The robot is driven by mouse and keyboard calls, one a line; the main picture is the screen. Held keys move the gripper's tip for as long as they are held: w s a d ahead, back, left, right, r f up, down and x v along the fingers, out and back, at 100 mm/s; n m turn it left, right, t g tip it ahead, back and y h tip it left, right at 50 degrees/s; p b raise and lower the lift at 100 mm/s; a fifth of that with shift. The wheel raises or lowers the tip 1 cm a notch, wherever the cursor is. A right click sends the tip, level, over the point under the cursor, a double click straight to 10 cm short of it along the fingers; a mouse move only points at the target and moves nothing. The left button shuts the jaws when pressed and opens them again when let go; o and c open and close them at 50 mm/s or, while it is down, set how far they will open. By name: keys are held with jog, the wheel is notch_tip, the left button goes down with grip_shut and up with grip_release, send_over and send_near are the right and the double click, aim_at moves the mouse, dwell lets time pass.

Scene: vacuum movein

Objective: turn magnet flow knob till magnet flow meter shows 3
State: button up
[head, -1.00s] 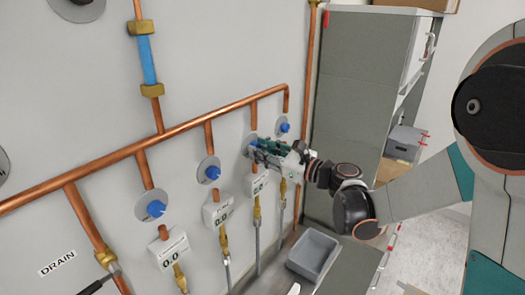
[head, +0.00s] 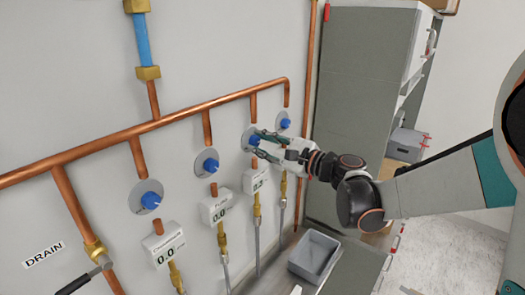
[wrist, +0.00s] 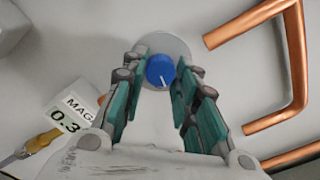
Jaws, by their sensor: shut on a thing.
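The magnet flow knob (wrist: 160,70) is blue with a white pointer line and sits on a round grey plate. It also shows in the head view (head: 254,141), third from the left in the row. My gripper (head: 260,143) reaches it from the right, its green-padded fingers on both sides of the knob, shut on it. The white magnet flow meter (wrist: 72,114) is at the lower left of the wrist view. Its label starts with "MAG" and its display reads 0.3, partly cut off by my gripper. In the head view, the meter (head: 257,181) is below the knob, too small to read surely.
Other blue knobs (head: 150,201) (head: 207,166) (head: 284,122) line the wall beside it. Two other meters (head: 164,252) (head: 217,212) read 0.0. Copper pipes (head: 110,152) run close above. A grey bin (head: 313,255) stands below, and a grey cabinet (head: 361,110) is at right.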

jog(key=n+b, duration=0.2)
jog(key=n, duration=0.3)
jog(key=shift+f+n, duration=0.1)
jog(key=shift+n, duration=0.2)
jog(key=n+b, duration=0.2)
jog(key=n, duration=0.3)
jog(key=shift+n, duration=0.3)
jog(key=o, duration=1.1)
jog(key=shift+c, duration=0.2)
jog(key=v, duration=1.2)
